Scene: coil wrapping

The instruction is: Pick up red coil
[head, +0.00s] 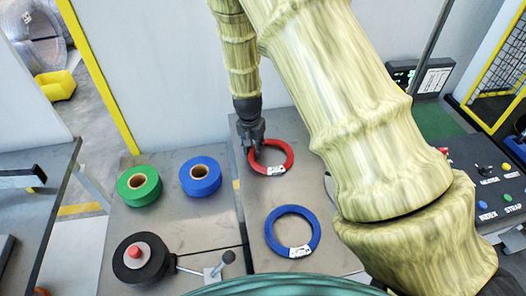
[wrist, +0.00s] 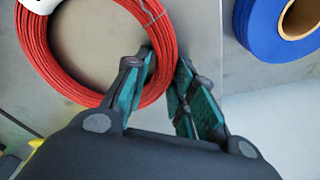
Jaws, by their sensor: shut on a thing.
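The red coil (head: 287,151) is a ring with a white label, at the back of the right-hand grey table in the head view. In the wrist view the red coil (wrist: 38,55) fills the upper left. My gripper (head: 252,148) is at the coil's left side in the head view. In the wrist view my gripper (wrist: 165,75) has one teal-padded finger inside the ring and one outside, shut on the red strands between them. I cannot tell whether the coil is clear of the table.
A blue coil (head: 274,241) lies in front on the same table (head: 255,208). A green roll (head: 127,188) and a blue roll (head: 213,178) stand to the left, behind a black wrapping wheel (head: 127,270). A control panel (head: 495,175) is at right.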

